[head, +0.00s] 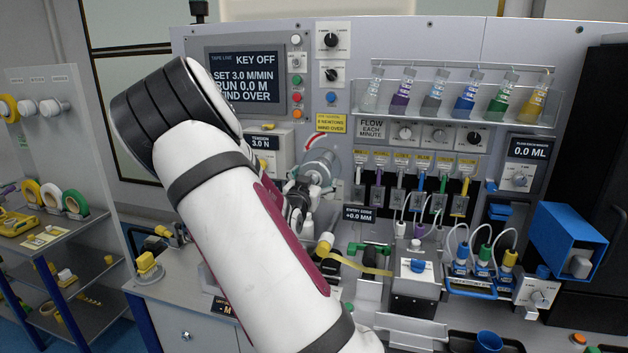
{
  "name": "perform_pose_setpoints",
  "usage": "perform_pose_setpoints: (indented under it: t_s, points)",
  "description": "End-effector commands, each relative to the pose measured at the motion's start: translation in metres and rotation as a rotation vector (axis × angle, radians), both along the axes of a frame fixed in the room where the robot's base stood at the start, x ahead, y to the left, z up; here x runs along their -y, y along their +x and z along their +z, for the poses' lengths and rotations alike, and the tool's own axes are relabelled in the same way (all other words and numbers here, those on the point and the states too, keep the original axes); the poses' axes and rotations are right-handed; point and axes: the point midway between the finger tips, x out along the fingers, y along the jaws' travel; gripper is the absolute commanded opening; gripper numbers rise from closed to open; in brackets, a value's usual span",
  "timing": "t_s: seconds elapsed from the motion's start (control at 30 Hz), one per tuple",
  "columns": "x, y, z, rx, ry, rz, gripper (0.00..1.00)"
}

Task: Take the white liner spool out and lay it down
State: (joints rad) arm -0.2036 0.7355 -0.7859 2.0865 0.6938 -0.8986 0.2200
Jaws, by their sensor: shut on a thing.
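My gripper (299,198) is mostly hidden behind my own white arm; only a dark and grey part of it shows at the machine's front. It is shut at the pale round liner spool (323,163), which sits against the machine panel under a red curved arrow. The fingertips and their contact with the spool are largely hidden. I cannot tell whether the spool is still on its spindle.
A yellow strip (362,266) runs from a yellow roll (325,243) to the coating block (416,280). Several bottles stand on a shelf (450,112) at upper right. A side rack (62,275) with tape rolls stands at left. A blue cup (489,341) is at the front.

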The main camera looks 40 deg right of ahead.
Motion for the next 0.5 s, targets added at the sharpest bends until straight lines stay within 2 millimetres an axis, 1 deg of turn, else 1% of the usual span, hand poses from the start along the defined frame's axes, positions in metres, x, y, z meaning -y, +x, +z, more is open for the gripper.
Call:
perform_pose_setpoints:
  t_s: [0.5]
  points:
    - [-0.012,-0.007,0.001,0.001,0.000,0.001,0.48]
